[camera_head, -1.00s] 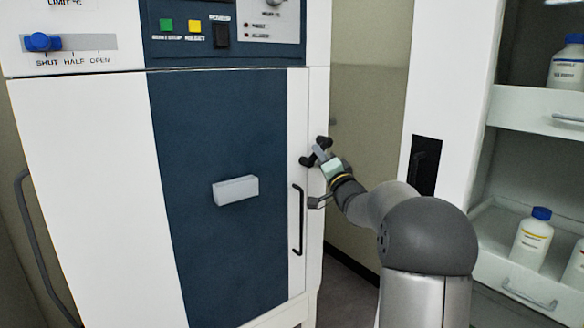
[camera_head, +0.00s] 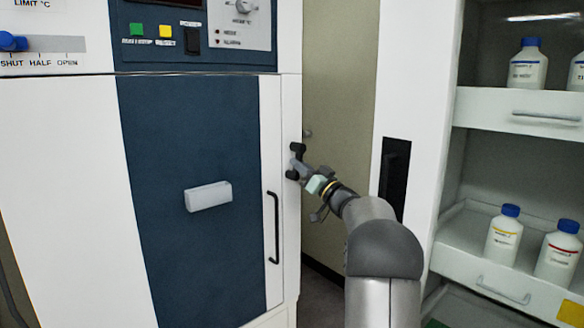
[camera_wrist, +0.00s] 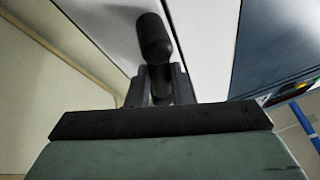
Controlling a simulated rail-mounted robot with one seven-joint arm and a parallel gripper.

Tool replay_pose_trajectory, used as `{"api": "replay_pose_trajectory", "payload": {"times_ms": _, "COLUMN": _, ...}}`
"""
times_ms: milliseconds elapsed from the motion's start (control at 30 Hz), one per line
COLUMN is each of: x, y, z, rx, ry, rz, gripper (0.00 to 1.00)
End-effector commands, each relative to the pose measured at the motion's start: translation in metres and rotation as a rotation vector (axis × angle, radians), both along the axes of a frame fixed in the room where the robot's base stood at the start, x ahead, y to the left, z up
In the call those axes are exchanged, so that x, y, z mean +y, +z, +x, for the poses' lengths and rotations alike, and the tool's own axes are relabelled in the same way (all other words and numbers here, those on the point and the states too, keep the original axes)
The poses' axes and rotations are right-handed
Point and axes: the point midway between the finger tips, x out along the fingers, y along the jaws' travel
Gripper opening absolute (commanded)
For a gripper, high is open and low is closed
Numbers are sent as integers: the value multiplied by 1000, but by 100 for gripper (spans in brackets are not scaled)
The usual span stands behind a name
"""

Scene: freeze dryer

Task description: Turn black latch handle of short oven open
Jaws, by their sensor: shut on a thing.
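The short oven (camera_head: 75,150) is a white cabinet with a dark blue door panel (camera_head: 195,120), and its door is closed. The black latch handle (camera_head: 298,148) sits on the right side edge of its front. In the wrist view the handle's rounded black end (camera_wrist: 154,38) sticks up beyond my fingers. My gripper (camera_head: 299,169) reaches in from the right and is shut on the latch handle. In the wrist view its two dark fingers (camera_wrist: 160,85) stand on either side of the handle's stem. The gripped part is mostly hidden.
A thin black door pull (camera_head: 273,228) and a grey block (camera_head: 208,196) stick out from the oven front. A white cabinet with open drawers (camera_head: 485,275) holding bottles stands at right. A narrow gap (camera_head: 335,120) separates it from the oven.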

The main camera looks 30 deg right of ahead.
Motion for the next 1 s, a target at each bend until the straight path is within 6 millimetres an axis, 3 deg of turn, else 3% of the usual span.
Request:
{"api": "replay_pose_trajectory", "payload": {"times_ms": 500, "x": -5, "y": -1, "z": -2, "rx": -2, "ry": -5, "rz": -16, "gripper": 0}}
{"api": "replay_pose_trajectory", "payload": {"times_ms": 533, "x": -5, "y": -1, "z": -2, "rx": -3, "ry": -6, "rz": -16, "gripper": 28}}
{"api": "replay_pose_trajectory", "payload": {"times_ms": 600, "x": -5, "y": 0, "z": -2, "rx": -3, "ry": -6, "rz": -16, "gripper": 41}}
{"api": "replay_pose_trajectory", "payload": {"times_ms": 867, "x": -3, "y": 0, "z": -1, "rx": -2, "ry": -4, "rz": -12, "gripper": 41}}
{"api": "replay_pose_trajectory", "payload": {"times_ms": 1000, "x": 17, "y": 2, "z": 5, "rx": 9, "ry": 21, "rz": 54, "gripper": 41}}
